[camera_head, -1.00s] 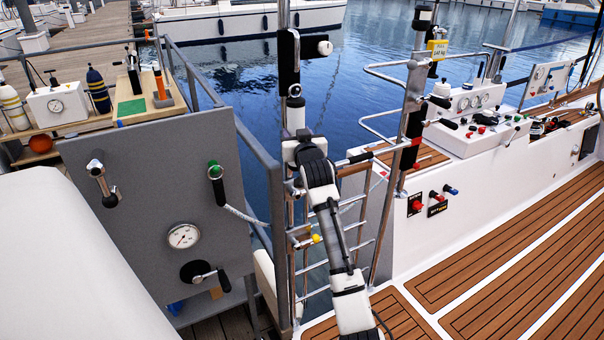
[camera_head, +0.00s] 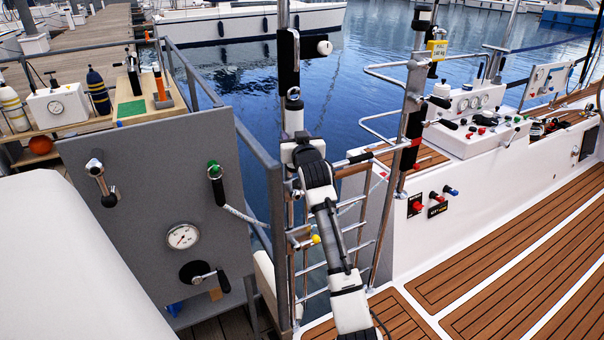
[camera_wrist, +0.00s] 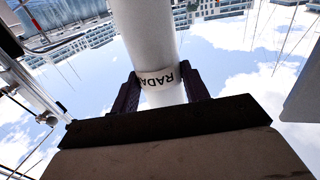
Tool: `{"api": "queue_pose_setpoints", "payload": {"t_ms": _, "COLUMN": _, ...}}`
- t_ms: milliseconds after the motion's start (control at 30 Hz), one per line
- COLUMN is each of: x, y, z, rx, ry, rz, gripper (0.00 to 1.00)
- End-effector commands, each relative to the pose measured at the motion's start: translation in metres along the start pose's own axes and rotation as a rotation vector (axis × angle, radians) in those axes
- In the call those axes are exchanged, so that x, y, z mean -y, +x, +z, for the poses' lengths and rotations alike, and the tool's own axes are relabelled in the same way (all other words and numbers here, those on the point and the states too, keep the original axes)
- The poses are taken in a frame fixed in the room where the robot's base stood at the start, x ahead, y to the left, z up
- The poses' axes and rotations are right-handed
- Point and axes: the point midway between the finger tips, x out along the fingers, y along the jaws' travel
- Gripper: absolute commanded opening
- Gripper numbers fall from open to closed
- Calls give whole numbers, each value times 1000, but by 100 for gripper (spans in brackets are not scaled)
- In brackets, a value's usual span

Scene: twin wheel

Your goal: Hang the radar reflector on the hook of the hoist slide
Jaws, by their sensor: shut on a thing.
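The radar reflector (camera_wrist: 147,30) is a white cylinder with "RADA" lettering visible in the wrist view. My gripper (camera_wrist: 160,92) is shut on it, with a dark finger on either side. In the head view the white reflector (camera_head: 294,121) stands upright in front of the pole, and my gripper (camera_head: 299,143) is at its lower end, partly hidden by my arm. A bright metal ring (camera_head: 293,93) shows at its top. The hoist slide (camera_head: 288,60) is a black block on the pole just above, with a white knob (camera_head: 324,47). I cannot tell whether ring and hook touch.
A grey panel (camera_head: 150,230) with handles and a gauge stands left. A ladder (camera_head: 345,235) is behind my arm. A second pole (camera_head: 408,120) with a yellow tag and a white console (camera_head: 480,130) are at right. Open teak deck (camera_head: 510,260) lies lower right.

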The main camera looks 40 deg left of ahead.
Motion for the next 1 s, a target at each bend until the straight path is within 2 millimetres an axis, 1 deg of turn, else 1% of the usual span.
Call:
{"api": "queue_pose_setpoints", "payload": {"t_ms": 667, "x": 1, "y": 1, "z": 1, "rx": -4, "ry": -1, "rz": -2, "gripper": 3}}
{"api": "queue_pose_setpoints", "payload": {"t_ms": 700, "x": 1, "y": 1, "z": 1, "rx": -4, "ry": -1, "rz": -2, "gripper": 48}}
{"api": "queue_pose_setpoints", "payload": {"t_ms": 867, "x": 1, "y": 0, "z": 0, "rx": -4, "ry": -1, "rz": -1, "gripper": 69}}
{"api": "queue_pose_setpoints", "payload": {"t_ms": 900, "x": 1, "y": 0, "z": 0, "rx": -5, "ry": -1, "rz": -1, "gripper": 70}}
{"api": "queue_pose_setpoints", "payload": {"t_ms": 1000, "x": 0, "y": 0, "z": 0, "rx": -5, "ry": 0, "rz": 0, "gripper": 70}}
